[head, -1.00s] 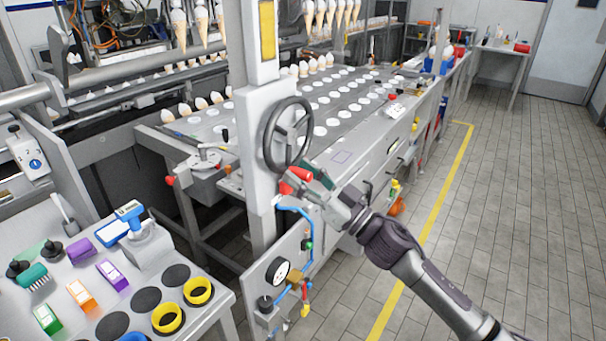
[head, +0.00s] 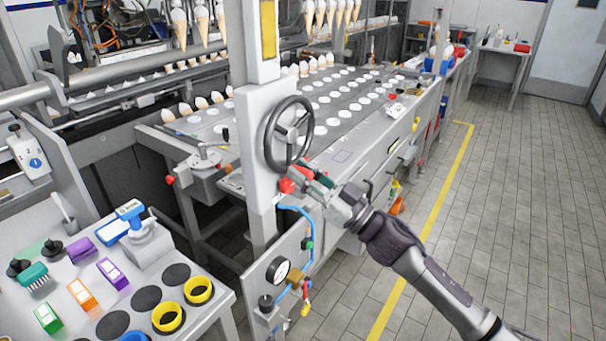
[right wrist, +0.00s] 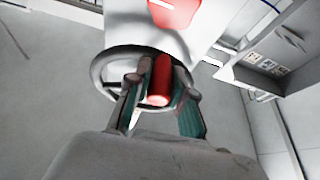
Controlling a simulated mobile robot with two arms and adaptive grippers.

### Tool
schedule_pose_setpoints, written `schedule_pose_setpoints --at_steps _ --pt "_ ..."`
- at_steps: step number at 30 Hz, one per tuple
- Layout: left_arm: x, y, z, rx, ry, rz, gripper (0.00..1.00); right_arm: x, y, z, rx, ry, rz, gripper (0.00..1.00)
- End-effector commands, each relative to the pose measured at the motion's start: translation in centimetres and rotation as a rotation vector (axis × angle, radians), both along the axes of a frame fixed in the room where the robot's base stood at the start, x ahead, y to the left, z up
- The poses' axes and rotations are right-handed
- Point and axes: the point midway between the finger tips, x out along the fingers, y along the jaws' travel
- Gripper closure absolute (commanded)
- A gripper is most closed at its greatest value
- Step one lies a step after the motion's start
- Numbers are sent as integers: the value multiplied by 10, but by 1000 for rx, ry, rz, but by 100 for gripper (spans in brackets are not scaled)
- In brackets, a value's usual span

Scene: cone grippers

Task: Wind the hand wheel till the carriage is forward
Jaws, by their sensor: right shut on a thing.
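The hand wheel (head: 268,140) is a dark grey ring with a pale hub, on the white post of the machine. Its red handle (head: 303,171) sits at the wheel's lower rim. My right gripper (head: 309,178) is at that handle, its arm coming from the lower right. In the right wrist view the gripper (right wrist: 158,95) has its dark, green-padded fingers on both sides of the red handle (right wrist: 158,80), with the wheel rim (right wrist: 98,72) behind. Cone grippers holding cones (head: 200,22) hang at the top; which part is the carriage I cannot tell. My left gripper is out of view.
A red part (head: 287,186) shows beside the fingers. A gauge (head: 278,270) and blue hose are below the wheel. A side table (head: 222,300) with yellow rings and coloured tools stands at lower left. Tiled floor (head: 500,200) is clear at right.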

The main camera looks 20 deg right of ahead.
Motion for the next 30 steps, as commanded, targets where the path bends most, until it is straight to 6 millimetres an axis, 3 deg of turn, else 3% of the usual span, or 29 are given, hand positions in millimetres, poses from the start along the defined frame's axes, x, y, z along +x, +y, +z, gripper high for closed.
schedule_pose_setpoints --at_steps 11,30 --pt "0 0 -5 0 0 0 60 8 -12 0 -114 -88 -10 100" --pt "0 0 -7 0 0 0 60 34 -45 20 -582 -457 -17 100"
